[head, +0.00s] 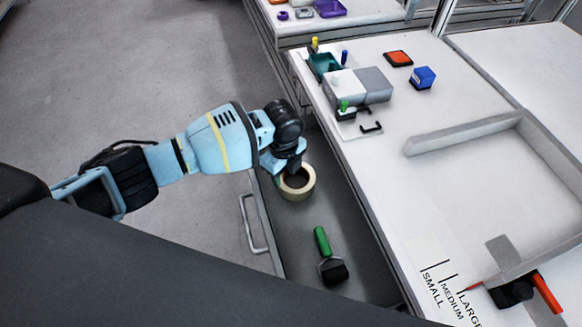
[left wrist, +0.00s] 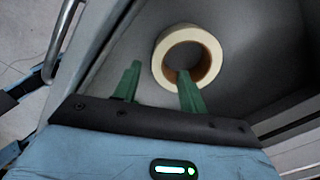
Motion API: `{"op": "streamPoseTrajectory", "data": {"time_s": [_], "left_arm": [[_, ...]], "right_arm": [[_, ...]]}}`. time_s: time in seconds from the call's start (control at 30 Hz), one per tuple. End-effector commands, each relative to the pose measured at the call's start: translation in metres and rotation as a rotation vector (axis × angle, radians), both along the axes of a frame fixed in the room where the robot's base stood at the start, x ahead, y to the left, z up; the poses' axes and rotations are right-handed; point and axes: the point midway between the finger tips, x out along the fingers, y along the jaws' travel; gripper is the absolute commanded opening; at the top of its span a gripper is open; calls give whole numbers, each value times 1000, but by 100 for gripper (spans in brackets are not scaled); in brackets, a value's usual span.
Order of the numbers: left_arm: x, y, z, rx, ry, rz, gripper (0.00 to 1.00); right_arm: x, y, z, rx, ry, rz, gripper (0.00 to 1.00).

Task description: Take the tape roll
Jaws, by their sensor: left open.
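The tape roll (head: 298,184) is a cream ring with a brown core, lying in an open grey drawer (head: 300,230) in the head view. My left gripper (head: 289,170) reaches in from the left and is just above and beside the roll. In the left wrist view the tape roll (left wrist: 205,40) lies ahead of my two green fingers (left wrist: 158,88). They are open and apart. One fingertip overlaps the hole of the roll; the other is outside its rim. I cannot tell whether they touch it. The right gripper is not in view.
A brush with a green handle (head: 322,242) lies in the drawer, nearer the front. The drawer's handle (head: 252,225) is at its left. A white worktop (head: 400,190) stands to the right, with grey boxes (head: 358,86) and a low grey fence (head: 465,134).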

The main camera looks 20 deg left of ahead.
Motion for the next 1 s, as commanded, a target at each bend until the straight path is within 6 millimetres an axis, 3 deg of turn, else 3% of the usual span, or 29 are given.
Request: {"op": "streamPoseTrajectory", "data": {"time_s": [0.27, 0.5, 0.7, 1.0], "left_arm": [[-1, 0, -2, 0, 1, 0, 42], [-2, -1, -25, 1, 4, 0, 42], [-1, 0, -29, 0, 1, 0, 42], [-4, -1, -70, 1, 4, 1, 42]], "right_arm": [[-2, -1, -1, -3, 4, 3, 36], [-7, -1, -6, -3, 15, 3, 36], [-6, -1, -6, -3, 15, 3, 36], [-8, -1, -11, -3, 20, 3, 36]]}}
